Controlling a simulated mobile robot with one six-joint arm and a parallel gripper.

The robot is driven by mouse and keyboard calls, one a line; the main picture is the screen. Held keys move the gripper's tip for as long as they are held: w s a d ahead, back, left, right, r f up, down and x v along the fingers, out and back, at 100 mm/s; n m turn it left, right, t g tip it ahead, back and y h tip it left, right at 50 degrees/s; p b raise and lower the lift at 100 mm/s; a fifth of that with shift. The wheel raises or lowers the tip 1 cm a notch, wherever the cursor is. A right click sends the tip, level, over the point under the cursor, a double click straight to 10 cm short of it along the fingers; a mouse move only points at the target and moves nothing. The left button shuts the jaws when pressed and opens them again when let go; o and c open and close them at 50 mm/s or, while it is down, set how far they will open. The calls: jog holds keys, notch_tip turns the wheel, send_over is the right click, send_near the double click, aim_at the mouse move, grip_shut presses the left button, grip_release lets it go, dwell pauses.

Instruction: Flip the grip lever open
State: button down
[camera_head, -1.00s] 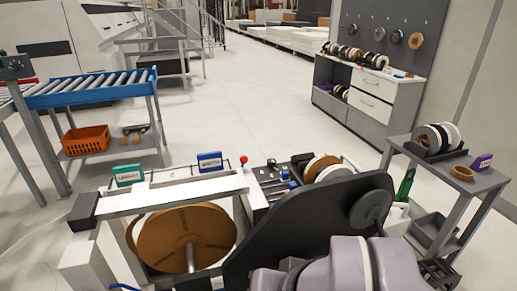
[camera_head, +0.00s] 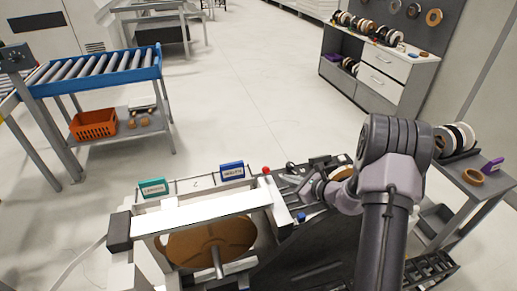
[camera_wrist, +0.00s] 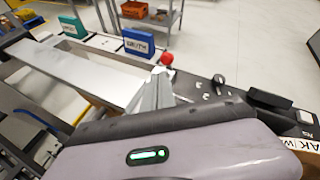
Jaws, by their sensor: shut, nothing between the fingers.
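A lever with a round red knob (camera_head: 265,170), which looks like the grip lever, stands at the back edge of the banding machine (camera_head: 200,207), right of the blue label block. In the wrist view the red knob (camera_wrist: 167,59) is just beyond the fingertips. My gripper (camera_head: 285,184) is shut and empty, reaching left over the machine close to the knob. In the wrist view my gripper (camera_wrist: 158,82) points up toward the knob. I cannot tell whether it touches the lever. The lever's lower part is partly hidden behind the fingers.
A teal block (camera_head: 153,188) and a blue block (camera_head: 232,171) stand along the machine's back rail. A brown reel (camera_head: 212,243) lies under the white beam. A cart with tape rolls (camera_head: 455,137) stands right.

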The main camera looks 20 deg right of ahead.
jog(key=shift+s+d+f+m+h, duration=0.15)
jog(key=shift+d+f+m+h, duration=0.15)
jog(key=shift+d+f+m, duration=0.35)
jog(key=shift+d+f, duration=0.1)
jog(key=shift+f, duration=0.1)
jog(key=b+x, duration=0.2)
jog(key=x, duration=0.8)
jog(key=shift+r, duration=0.2)
jog(key=shift+r, duration=0.1)
